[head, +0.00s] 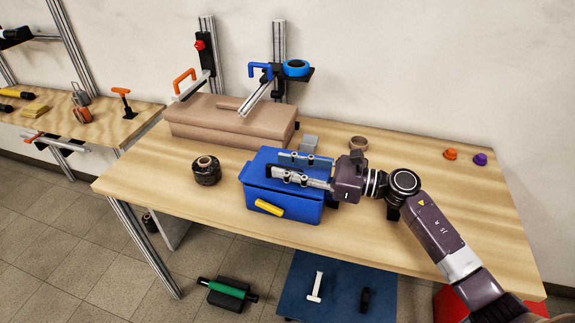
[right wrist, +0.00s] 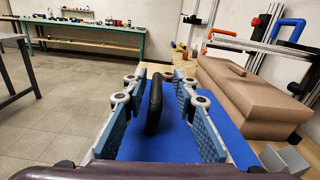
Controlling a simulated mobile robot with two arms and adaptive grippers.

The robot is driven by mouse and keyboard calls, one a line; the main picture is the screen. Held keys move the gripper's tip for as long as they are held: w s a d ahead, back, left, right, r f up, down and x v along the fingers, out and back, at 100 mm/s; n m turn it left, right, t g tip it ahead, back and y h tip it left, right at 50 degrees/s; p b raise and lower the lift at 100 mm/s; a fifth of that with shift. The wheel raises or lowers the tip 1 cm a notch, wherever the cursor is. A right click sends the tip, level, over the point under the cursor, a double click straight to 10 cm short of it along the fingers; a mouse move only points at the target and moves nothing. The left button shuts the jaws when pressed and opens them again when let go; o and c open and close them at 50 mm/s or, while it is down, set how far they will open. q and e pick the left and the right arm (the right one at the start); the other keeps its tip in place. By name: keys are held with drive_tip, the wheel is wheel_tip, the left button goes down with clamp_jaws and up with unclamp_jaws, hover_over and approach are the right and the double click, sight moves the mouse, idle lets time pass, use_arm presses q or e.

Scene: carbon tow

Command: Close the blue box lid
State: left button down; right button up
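The blue box (head: 285,205) stands on the wooden table, with a yellow handle (head: 269,208) on its front. Its blue top (head: 258,165) looks flat and level. I cannot tell whether the lid is fully seated, since my gripper covers part of it. My right gripper (head: 279,167) points left over the box top, with its two fingers apart. In the right wrist view the fingers (right wrist: 153,110) are open over a blue surface (right wrist: 165,145). A dark upright thing (right wrist: 154,102) shows between them, apparently not gripped. My left gripper is not in view.
A dark spool (head: 206,172) stands left of the box. A long brown case (head: 228,124), a grey block (head: 309,142) and a brown ring (head: 358,143) lie behind it. Orange (head: 450,154) and purple (head: 480,159) knobs sit at the back right. The front left of the table is clear.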

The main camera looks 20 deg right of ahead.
clamp_jaws()
drive_tip(key=shift+w+r, duration=0.1)
drive_tip(key=shift+r, duration=0.05)
drive_tip(key=shift+d+r+b, duration=0.1)
drive_tip(key=shift+r+b, duration=0.15)
drive_tip(key=shift+b, duration=0.05)
idle(0.8)
idle(0.4)
drive_tip(key=shift+o, duration=0.7)
unclamp_jaws()
drive_tip(key=v, duration=1.2)
